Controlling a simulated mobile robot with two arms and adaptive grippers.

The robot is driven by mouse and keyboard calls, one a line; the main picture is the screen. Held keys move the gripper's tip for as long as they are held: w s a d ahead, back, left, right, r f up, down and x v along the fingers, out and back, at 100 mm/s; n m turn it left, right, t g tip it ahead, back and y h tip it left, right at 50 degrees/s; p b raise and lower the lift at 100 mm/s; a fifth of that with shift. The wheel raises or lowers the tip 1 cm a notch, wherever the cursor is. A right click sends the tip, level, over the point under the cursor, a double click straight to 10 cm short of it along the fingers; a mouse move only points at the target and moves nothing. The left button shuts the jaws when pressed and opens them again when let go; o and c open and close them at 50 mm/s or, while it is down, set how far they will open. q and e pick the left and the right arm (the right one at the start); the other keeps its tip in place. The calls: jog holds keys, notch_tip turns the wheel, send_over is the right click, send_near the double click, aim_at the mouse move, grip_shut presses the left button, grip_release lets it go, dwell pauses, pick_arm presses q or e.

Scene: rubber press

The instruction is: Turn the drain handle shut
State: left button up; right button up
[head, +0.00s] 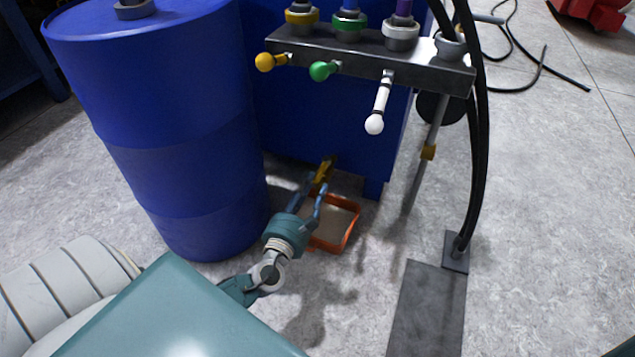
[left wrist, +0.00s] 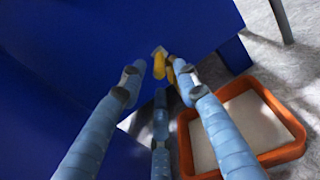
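The yellow drain handle (head: 326,168) is low on the front of the blue machine, above an orange tray. In the left wrist view the yellow drain handle (left wrist: 160,66) shows just beyond the fingertips, with more yellow beside the right finger. My left gripper (head: 311,185) reaches in low beside the blue barrel, its blue fingers at the handle. In the left wrist view the left gripper (left wrist: 158,74) has its fingers spread apart, with the yellow part between their tips. I cannot tell whether a finger touches it. My right gripper is not in view.
The orange tray (head: 352,229) lies on the floor below the handle. A blue barrel (head: 190,130) stands close on the left. A panel (head: 345,62) with yellow, green and white levers overhangs above. Black hoses (head: 472,150) run down on the right.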

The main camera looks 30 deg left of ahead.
aim_at(318, 178)
pick_arm(q)
jog(key=shift+b+x, duration=0.4)
jog(key=shift+x, duration=1.8)
jog(key=shift+c, duration=0.5)
grip_shut()
